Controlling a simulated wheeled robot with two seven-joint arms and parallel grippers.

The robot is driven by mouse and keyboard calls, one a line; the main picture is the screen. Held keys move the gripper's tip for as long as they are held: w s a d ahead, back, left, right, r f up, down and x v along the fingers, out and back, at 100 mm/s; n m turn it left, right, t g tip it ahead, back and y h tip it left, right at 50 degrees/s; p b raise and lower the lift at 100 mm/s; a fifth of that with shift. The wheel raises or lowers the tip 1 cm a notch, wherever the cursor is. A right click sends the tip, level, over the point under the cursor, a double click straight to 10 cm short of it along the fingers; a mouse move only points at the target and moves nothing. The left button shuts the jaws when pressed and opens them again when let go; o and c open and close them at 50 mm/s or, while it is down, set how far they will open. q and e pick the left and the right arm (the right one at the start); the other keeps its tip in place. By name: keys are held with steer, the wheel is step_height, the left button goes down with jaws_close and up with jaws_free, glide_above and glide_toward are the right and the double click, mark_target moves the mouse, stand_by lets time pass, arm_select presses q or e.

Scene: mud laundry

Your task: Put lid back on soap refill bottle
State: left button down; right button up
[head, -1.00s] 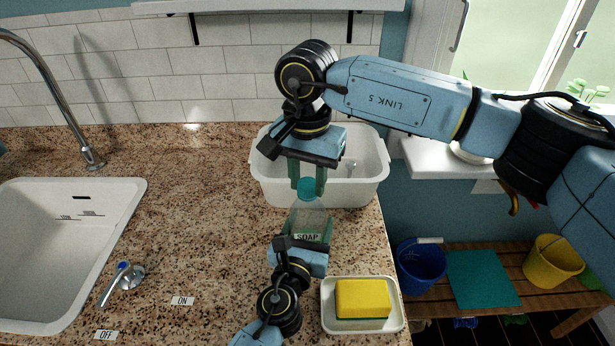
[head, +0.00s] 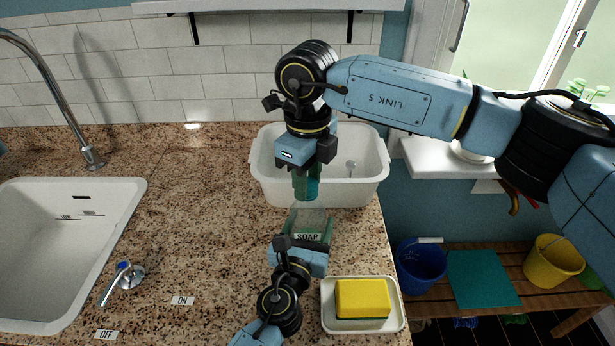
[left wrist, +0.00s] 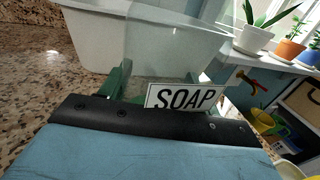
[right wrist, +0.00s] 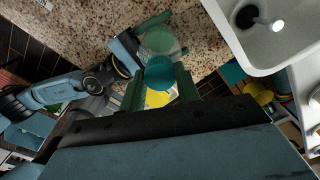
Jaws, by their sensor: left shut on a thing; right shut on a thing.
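The clear soap refill bottle (head: 312,221) with its SOAP label stands on the granite counter, and its label also shows in the left wrist view (left wrist: 184,97). My left gripper (head: 306,238) is shut around the bottle's lower body. My right gripper (head: 306,184) points down over the bottle, shut on the teal lid (right wrist: 160,73).
A white tub (head: 263,177) stands just behind the bottle. A white dish (head: 328,322) with a yellow sponge (head: 362,299) lies at front right. The sink (head: 60,250) is at left. The counter's right edge is close. Open counter lies left of the bottle.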

steer(key=m, duration=0.3)
steer(key=shift+m, duration=0.3)
steer(key=m, duration=0.5)
steer(key=o, duration=1.1)
steer(key=shift+o, duration=0.2)
step_height(320, 180, up, 12)
